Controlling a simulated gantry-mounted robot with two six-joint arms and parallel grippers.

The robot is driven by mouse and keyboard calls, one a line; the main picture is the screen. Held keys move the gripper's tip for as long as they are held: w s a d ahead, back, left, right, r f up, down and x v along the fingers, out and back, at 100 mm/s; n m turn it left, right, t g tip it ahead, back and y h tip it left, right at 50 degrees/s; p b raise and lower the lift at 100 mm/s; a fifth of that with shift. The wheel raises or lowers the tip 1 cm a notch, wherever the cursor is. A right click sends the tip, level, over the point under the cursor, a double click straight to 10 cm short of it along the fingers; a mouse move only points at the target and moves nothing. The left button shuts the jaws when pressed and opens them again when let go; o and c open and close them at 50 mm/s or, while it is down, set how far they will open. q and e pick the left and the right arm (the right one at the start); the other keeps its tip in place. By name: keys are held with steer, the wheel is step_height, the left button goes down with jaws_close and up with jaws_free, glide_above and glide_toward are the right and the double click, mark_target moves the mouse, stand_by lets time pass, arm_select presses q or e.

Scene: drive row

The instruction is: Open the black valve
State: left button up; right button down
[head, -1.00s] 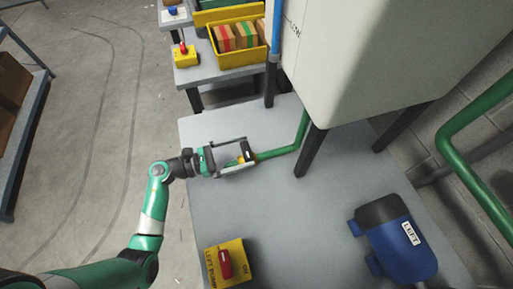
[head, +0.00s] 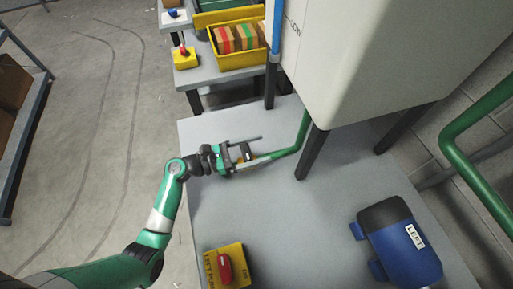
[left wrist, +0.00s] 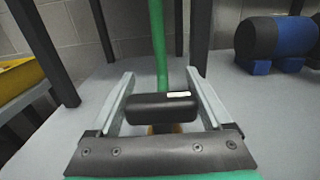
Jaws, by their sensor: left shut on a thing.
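The black valve handle (head: 246,152) sits at the end of a green pipe (head: 290,151) above the grey table. In the left wrist view the handle (left wrist: 162,108) is a dark bar with a pale label, lying crosswise between the fingers. A bit of yellow shows beneath it. My left gripper (head: 258,149) is around the handle, one finger at each end, and is shut on it. The handle hides most of the valve body. My right gripper is not in view.
A yellow box with a red switch (head: 226,268) stands at the table's front left. A blue motor (head: 405,250) labelled LEFT is at the right. A pale cabinet (head: 385,60) on dark legs rises behind the pipe. The table's middle is clear.

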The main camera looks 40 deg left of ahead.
arm_select(q)
steer(key=shift+a+r+n+t+y+p, duration=0.15)
steer(key=shift+n+t+y+p, duration=0.45)
steer(key=shift+n+y+p, duration=0.35)
steer(key=n+y+p, duration=0.1)
steer(key=y, duration=0.1)
steer(key=n+y+p, duration=0.1)
steer(key=shift+w+a+t+y, duration=0.1)
steer(key=shift+a+t+y, duration=0.1)
steer(key=shift+t+y, duration=0.2)
steer(key=n+y, duration=0.1)
steer(key=y, duration=0.1)
steer(key=n+y+p, duration=0.1)
steer(key=shift+a+y, duration=0.3)
steer(key=shift+y, duration=0.05)
steer(key=shift+a+n+y+p, duration=0.25)
steer(key=shift+n+y, duration=0.3)
steer(key=shift+y, duration=0.15)
steer(key=shift+a+n+y+p, duration=0.1)
steer(key=shift+n+y+p, duration=0.1)
steer(key=shift+n+y, duration=0.4)
steer(key=shift+f, duration=0.2)
